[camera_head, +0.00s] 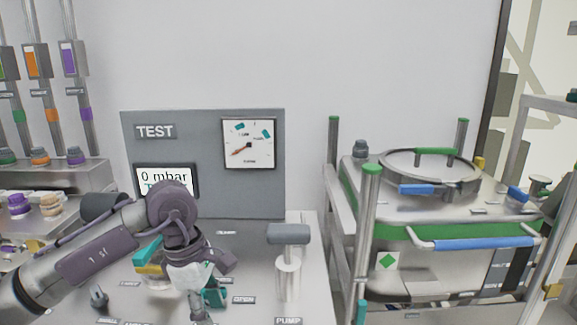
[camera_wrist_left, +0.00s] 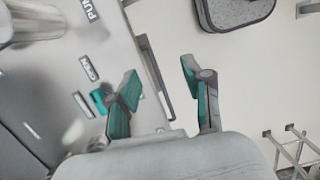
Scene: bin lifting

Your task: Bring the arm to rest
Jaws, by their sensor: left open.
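My left arm (camera_head: 100,255) comes in from the left over the front of the test bench, with its wrist bent downward. My left gripper (camera_head: 203,292) is low over the bench top, left of the OPEN label; its fingers are partly hidden by the wrist in the head view. In the left wrist view the two teal-padded fingers (camera_wrist_left: 160,76) are spread apart with nothing between them. A small teal part (camera_wrist_left: 99,100) beside the OPEN label lies just left of the left finger; I cannot tell whether they touch. My right gripper is not in view.
The grey TEST panel (camera_head: 207,197) with its gauge (camera_head: 249,145) and 0 mbar display stands behind the arm. A pump handle (camera_head: 288,234) rises to the right. A metal bin with a round lid (camera_head: 425,175) sits in a rack further right. Coloured pipes (camera_head: 40,60) are at left.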

